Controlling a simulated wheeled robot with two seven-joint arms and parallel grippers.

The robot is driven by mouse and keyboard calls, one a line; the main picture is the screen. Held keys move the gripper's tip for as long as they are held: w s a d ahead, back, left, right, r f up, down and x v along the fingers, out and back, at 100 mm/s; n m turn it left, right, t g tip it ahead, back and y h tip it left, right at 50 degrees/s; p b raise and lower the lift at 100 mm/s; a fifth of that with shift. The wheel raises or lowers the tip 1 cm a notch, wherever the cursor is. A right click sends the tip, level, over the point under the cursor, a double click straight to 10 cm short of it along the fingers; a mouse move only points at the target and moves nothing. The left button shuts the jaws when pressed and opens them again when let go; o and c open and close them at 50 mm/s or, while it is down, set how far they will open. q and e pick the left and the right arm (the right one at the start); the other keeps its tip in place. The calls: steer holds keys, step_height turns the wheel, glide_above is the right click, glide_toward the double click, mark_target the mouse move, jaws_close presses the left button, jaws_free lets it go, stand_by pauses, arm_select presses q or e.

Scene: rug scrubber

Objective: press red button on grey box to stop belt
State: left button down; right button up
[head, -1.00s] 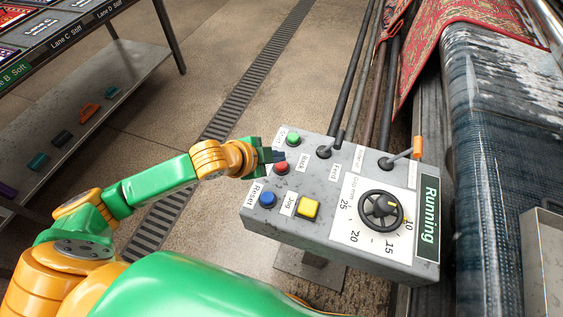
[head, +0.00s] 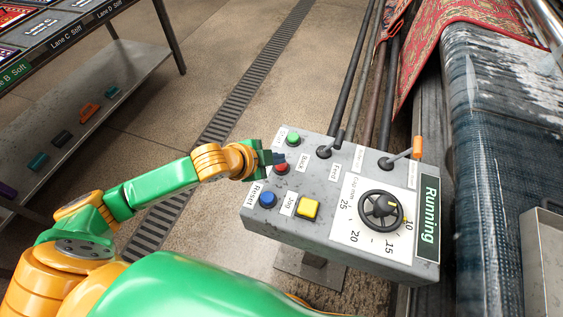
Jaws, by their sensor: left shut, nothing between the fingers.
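The grey box (head: 325,235) stands on a post at the centre right, and its display reads "Running" (head: 428,222). The red button (head: 282,168) is near the box's left edge, between the green button (head: 293,138) and the blue button (head: 267,199). My left gripper (head: 280,157) is shut and empty. Its dark fingertips are right at the red button's upper edge and cover part of it. I cannot tell whether they touch it or whether it is pressed in. My right gripper is not in view.
A yellow button (head: 307,208), a black dial (head: 380,210) and an orange-tipped lever (head: 417,148) are also on the box. A wet blue belt (head: 500,150) with a red rug (head: 455,25) lies to the right. A shelf (head: 90,110) stands at the left. Floor between is clear.

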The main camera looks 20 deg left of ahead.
mark_target(277, 166)
arm_select(q)
steer(key=shift+f, duration=0.55)
stand_by(0.4)
steer(key=shift+r+p, duration=0.95)
steer(key=shift+p, duration=0.05)
step_height(277, 166, up, 5)
steer(key=p, duration=0.6)
steer(key=shift+r, duration=0.15)
